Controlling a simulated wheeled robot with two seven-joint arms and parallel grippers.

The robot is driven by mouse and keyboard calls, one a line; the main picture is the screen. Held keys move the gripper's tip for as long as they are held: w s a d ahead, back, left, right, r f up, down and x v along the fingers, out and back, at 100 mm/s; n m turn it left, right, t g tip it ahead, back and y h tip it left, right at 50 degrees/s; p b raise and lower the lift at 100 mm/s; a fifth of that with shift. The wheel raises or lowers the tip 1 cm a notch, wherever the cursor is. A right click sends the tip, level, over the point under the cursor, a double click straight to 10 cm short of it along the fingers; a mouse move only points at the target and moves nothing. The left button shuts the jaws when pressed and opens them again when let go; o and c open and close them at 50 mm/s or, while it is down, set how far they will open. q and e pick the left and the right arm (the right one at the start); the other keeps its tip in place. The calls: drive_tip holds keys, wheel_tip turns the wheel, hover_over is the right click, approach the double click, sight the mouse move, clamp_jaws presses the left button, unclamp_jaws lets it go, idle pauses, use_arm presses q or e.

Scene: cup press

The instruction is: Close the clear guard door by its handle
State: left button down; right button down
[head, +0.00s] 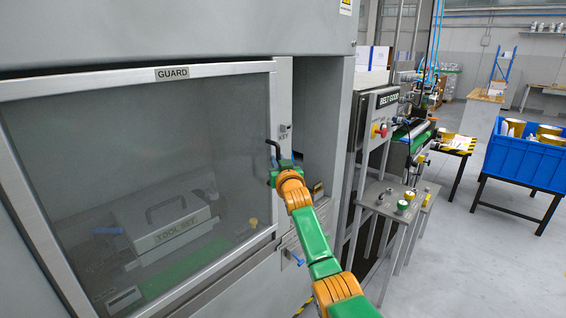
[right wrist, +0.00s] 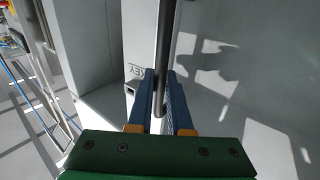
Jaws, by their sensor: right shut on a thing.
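The clear guard door (head: 150,130), with a pale metal frame and a "GUARD" label, fills the left of the head view. Its dark handle (head: 272,146) stands at the frame's right edge. My right gripper (head: 275,162) is at the lower part of this handle. In the right wrist view, the dark handle bar (right wrist: 164,60) runs down between the two blue fingers of my right gripper (right wrist: 162,105), which is shut on it. A "KEY" label (head: 284,135) is on the pale post beside the door. My left gripper is not in view.
Behind the clear panel is a grey "TOOL SET" case (head: 170,228). Right of the post is a tall recess (head: 315,120) in the machine. A control box with a red button (head: 384,131), a small grey table (head: 395,198) and a blue crate (head: 520,155) stand farther right.

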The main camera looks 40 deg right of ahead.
drive_tip(key=shift+s, duration=0.1)
drive_tip(key=c, duration=1.1)
unclamp_jaws()
drive_tip(key=shift+s, duration=0.1)
drive_tip(key=shift+o, duration=1.3)
drive_tip(key=shift+d+f, duration=0.1)
drive_tip(key=shift+d, duration=0.05)
drive_tip(key=b+v, duration=0.2)
drive_tip(key=v, duration=0.5)
